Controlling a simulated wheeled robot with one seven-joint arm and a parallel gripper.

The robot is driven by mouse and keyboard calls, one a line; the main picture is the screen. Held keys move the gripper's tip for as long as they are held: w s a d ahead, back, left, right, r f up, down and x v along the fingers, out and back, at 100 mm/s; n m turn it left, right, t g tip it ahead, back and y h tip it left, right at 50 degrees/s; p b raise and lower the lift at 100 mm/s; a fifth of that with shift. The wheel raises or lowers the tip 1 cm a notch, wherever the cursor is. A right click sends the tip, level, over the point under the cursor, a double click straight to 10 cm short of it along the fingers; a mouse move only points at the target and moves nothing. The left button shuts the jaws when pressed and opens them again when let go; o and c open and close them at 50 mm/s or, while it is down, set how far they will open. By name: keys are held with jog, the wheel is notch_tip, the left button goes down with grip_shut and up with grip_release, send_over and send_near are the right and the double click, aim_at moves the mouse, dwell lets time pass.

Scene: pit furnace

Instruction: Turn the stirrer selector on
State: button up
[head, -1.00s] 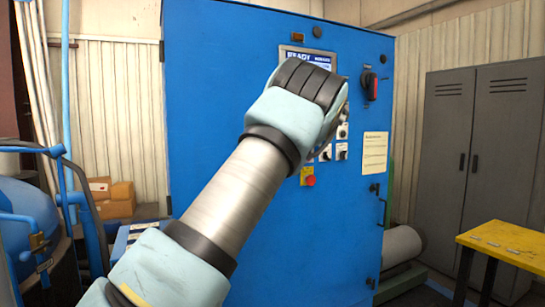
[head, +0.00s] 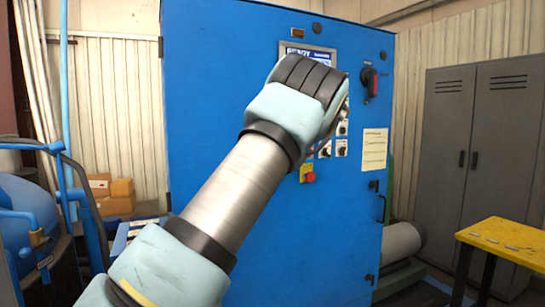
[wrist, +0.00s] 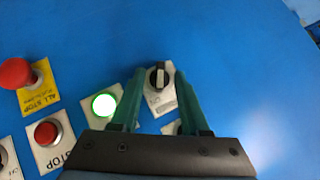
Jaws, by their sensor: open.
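A black selector knob (wrist: 159,76) on a white label plate sits on the blue panel in the wrist view. Its label is upside down and too small to read, so I cannot tell for sure that it is the stirrer selector. My gripper (wrist: 160,86) is open, with one teal finger on each side of the knob. Whether the fingers touch it is unclear. The knob's grip runs roughly up and down in the wrist view. In the head view my wrist hides the fingers and this part of the panel.
Left of the knob are a lit green button (wrist: 104,104), a red STOP button (wrist: 47,132) and a red ALL STOP mushroom button (wrist: 20,73). The blue cabinet (head: 230,110) also carries a screen (head: 305,52) and a red-black rotary switch (head: 370,82). A yellow table (head: 510,240) stands at right.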

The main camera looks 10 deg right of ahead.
jog(key=b+v, duration=0.2)
jog(key=v, duration=0.8)
jog(key=w+a+f+g+h, duration=0.1)
jog(key=a+f+g, duration=0.1)
jog(key=a+f, duration=0.65)
jog(key=a+f+g+h, duration=0.25)
jog(key=a+f, duration=0.35)
jog(key=a, duration=0.6)
jog(key=s+a+f+h, duration=0.1)
jog(key=s+a+f, duration=0.3)
jog(key=s, duration=0.5)
jog(key=s+a+f+g+h, duration=0.1)
jog(key=s+a+f, duration=0.4)
jog(key=s, duration=0.4)
jog(key=s+a+f+g+h, duration=0.1)
jog(key=s+a+f, duration=0.3)
jog(key=s+f, duration=0.3)
jog(key=shift+s+a+m, duration=0.3)
jog(key=shift+s+m, duration=0.1)
jog(key=shift+s, duration=0.6)
